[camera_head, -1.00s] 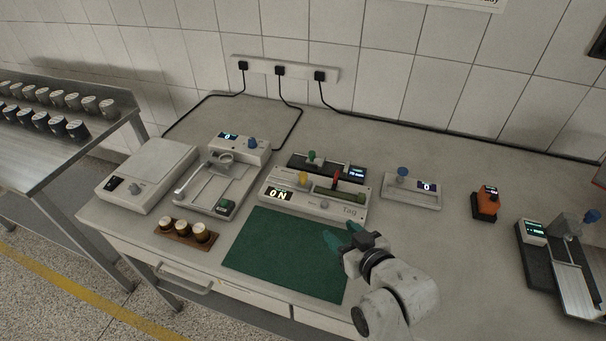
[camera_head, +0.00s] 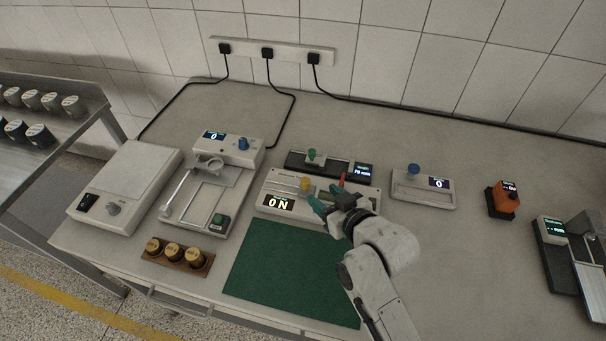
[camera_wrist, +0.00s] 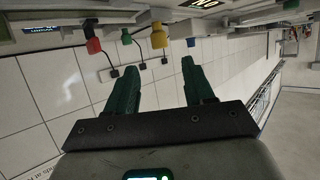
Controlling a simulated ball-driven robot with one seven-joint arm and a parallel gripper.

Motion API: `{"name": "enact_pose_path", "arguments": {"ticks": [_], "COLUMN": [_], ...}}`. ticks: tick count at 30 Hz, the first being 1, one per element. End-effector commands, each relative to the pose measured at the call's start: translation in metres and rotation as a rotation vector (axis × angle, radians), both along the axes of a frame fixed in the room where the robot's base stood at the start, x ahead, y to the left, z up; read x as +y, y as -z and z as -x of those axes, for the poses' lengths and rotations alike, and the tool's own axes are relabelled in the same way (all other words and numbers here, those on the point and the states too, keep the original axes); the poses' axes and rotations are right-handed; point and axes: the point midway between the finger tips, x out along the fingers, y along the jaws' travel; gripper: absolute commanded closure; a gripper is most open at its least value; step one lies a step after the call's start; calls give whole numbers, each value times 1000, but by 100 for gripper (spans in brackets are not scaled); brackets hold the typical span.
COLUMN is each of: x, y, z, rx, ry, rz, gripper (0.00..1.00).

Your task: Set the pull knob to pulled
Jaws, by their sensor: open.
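Several knobs stand on the devices, and I cannot tell for sure which one is the pull knob. A white device with an ON display (camera_head: 279,203) carries a yellow knob (camera_head: 305,184) and a red lever (camera_head: 343,178). My gripper (camera_head: 324,196) is open and empty over this device, its green fingertips just right of the yellow knob in the head view. My gripper partly hides the device's right side. In the wrist view the yellow knob (camera_wrist: 159,37) lies beyond the gap between the fingers (camera_wrist: 158,68), with the red lever (camera_wrist: 92,38) to the left.
A black device with a green knob (camera_head: 311,155) stands behind. A dish stand (camera_head: 211,190) and scale (camera_head: 127,182) are left. The green mat (camera_head: 285,275) in front is clear.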

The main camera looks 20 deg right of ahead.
Motion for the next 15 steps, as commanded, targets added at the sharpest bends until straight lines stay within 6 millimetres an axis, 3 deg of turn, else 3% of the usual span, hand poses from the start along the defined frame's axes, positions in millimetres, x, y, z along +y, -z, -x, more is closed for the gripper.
{"name": "enact_pose_path", "arguments": {"ticks": [15], "x": [12], "y": [30], "z": [-75], "rx": [0], "ry": [-1], "rz": [0], "gripper": [47]}}
